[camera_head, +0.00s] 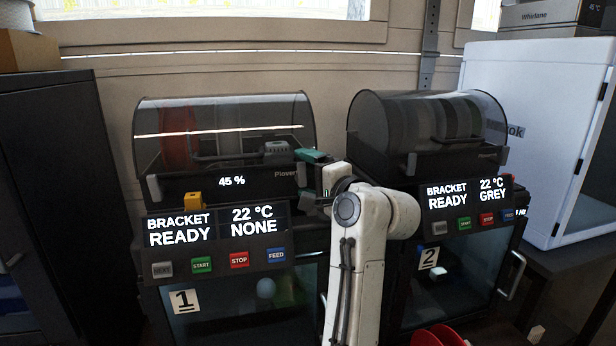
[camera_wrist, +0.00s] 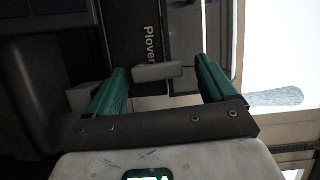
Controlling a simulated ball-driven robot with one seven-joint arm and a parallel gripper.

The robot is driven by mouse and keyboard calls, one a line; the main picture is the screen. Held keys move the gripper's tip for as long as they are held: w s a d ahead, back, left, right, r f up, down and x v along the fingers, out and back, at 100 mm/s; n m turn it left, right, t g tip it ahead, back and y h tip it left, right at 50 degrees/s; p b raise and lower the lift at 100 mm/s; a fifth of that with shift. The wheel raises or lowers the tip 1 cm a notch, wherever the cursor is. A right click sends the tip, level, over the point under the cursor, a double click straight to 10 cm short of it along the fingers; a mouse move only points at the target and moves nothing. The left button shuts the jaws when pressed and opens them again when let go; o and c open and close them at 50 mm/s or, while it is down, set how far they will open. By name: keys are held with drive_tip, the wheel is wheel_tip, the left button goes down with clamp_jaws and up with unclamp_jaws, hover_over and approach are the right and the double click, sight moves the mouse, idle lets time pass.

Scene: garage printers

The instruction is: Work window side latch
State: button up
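A dark dry box (camera_head: 228,180) with a clear domed lid sits on top of printer 1 and shows 45 %. Its lid appears closed. A small grey latch (camera_wrist: 157,72) at the box's right end, past the "Plover" lettering, shows in the wrist view between the green fingertips. In the head view my gripper and arm hide this latch. The box's left latch (camera_head: 154,188) is a grey tab at its other front corner. My gripper (camera_head: 318,172) is at the box's right front corner, with its green fingers open; it also shows in the wrist view (camera_wrist: 160,80). I cannot tell whether the fingers touch the latch.
A second dry box (camera_head: 427,160) on printer 2 stands close to the right of my arm. Printer 1's panel (camera_head: 218,238), with buttons, is below the box. A dark cabinet (camera_head: 55,170) is at left and a white enclosure (camera_head: 535,120) at right.

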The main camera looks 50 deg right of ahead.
drive_tip(key=shift+f, duration=0.1)
drive_tip(key=shift+s, duration=0.2)
drive_tip(key=b+v, duration=0.2)
drive_tip(key=v, duration=0.8)
drive_tip(key=shift+s, duration=0.2)
